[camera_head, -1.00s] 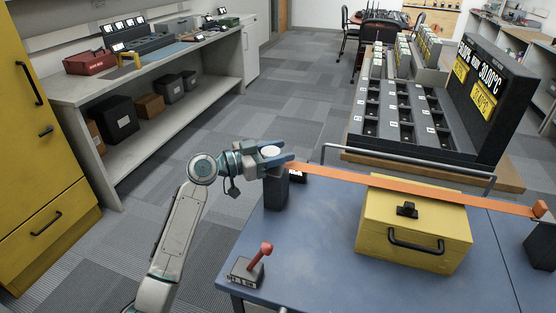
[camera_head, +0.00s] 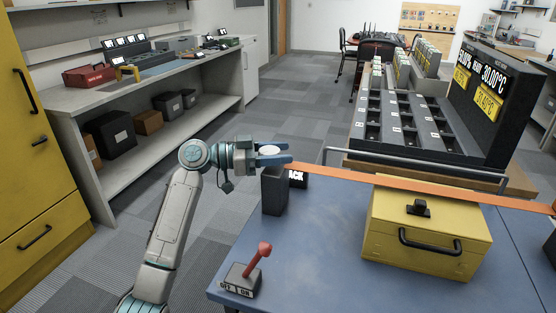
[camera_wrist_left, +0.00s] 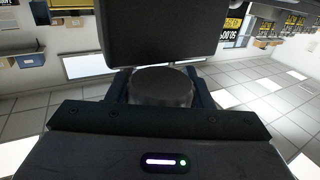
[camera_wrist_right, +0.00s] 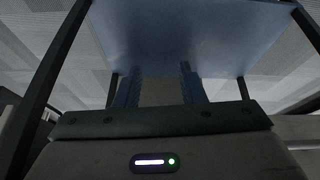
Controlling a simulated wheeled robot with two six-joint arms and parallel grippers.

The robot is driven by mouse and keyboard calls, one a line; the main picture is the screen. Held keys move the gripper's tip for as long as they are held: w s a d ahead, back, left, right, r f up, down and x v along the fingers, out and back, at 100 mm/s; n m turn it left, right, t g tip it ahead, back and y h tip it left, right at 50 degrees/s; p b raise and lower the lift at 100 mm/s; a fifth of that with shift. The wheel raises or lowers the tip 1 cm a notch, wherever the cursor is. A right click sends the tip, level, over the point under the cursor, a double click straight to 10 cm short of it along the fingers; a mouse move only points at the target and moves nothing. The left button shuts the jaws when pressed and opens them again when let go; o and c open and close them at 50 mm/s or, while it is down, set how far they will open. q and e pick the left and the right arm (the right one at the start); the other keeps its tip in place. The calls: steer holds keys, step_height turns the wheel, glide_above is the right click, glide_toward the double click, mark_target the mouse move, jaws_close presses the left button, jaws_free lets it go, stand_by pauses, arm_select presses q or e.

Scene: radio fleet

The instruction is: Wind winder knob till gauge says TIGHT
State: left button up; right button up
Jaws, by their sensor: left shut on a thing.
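The black winder post (camera_head: 274,190) stands at the left edge of the blue table. My left gripper (camera_head: 278,156) is at its top, pointing right in the head view. In the left wrist view its fingers (camera_wrist_left: 162,88) are shut on the dark round winder knob (camera_wrist_left: 162,86), with the black post (camera_wrist_left: 155,35) behind. A black gauge (camera_head: 297,178) beside the post shows the letters "ACK"; the rest is hidden. An orange strap (camera_head: 350,179) runs right from the post over a yellow case (camera_head: 422,240). My right gripper (camera_wrist_right: 160,88) is open and empty, facing the blue table.
A red lever on an OFF/ON base (camera_head: 242,281) stands at the table's front left corner. A metal rail (camera_head: 410,163) runs along the table's back. Behind it is a black compartment rack (camera_head: 405,130) with displays.

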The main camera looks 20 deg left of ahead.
arm_select(q)
steer(key=shift+s+f+m+g+h+b, duration=0.15)
steer(key=shift+m+g+h+b, duration=0.25)
steer(key=shift+m+g+b, duration=0.5)
steer(key=shift+g+b, duration=0.7)
steer(key=shift+b, duration=0.1)
steer(key=shift+m+g, duration=0.5)
arm_select(e)
steer(key=w+a+f+t+y, duration=0.1)
steer(key=t, duration=0.1)
steer(key=w+a+f+t, duration=0.1)
steer(key=a+f, duration=0.1)
steer(key=shift+w+f+m+t+y, duration=0.2)
steer(key=shift+w+m+t+y, duration=0.2)
arm_select(q)
steer(key=o, duration=1)
